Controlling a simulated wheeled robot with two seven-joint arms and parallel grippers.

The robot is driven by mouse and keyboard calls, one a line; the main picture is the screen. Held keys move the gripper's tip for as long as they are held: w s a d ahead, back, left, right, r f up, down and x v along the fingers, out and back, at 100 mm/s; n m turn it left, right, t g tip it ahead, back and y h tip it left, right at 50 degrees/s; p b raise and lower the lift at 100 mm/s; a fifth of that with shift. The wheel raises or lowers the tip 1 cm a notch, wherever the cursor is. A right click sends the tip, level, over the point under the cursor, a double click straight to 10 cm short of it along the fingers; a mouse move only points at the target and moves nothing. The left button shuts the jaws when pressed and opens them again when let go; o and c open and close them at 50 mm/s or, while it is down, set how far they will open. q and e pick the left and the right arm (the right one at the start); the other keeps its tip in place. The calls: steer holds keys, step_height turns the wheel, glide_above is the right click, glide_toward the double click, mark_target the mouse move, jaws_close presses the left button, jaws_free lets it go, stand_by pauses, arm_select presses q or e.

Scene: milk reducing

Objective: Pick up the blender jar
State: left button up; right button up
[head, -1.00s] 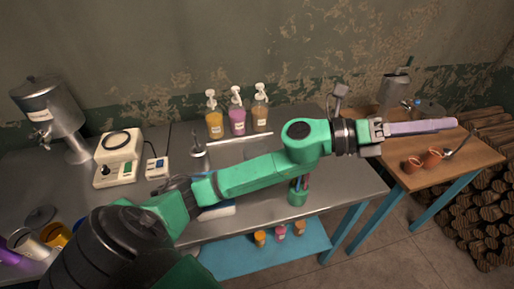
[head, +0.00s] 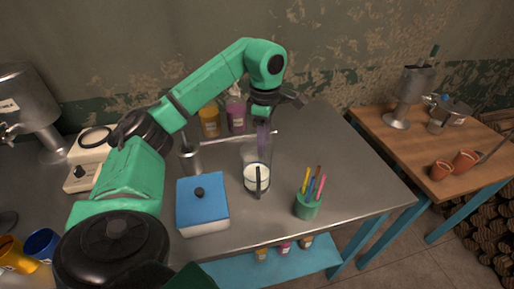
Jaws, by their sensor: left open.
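A clear jar with a dark upright handle, which looks like the blender jar (head: 247,158), stands upright on the grey metal table (head: 345,185). White liquid shows in its lower part. I cannot tell whether the gripper touches the tool or the jar rim. My right gripper is not in view.
A blue-lidded box (head: 203,205) is left of the jar and a green pen cup (head: 307,206) is right. A metal cylinder (head: 190,158) and bottles (head: 236,117) stand behind. A wooden table (head: 385,130) is at right. The grey table's right part is clear.

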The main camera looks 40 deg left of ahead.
arm_select(q)
steer(key=f, duration=0.2)
steer(key=f+p, duration=0.1)
steer(key=f, duration=0.1)
steer(key=shift+s+a+f, duration=0.1)
steer(key=shift+s+a, duration=0.1)
steer(key=shift+w+f, duration=0.1)
steer(key=shift+f, duration=0.3)
steer(key=shift+r, duration=0.1)
jaws_close()
stand_by(0.7)
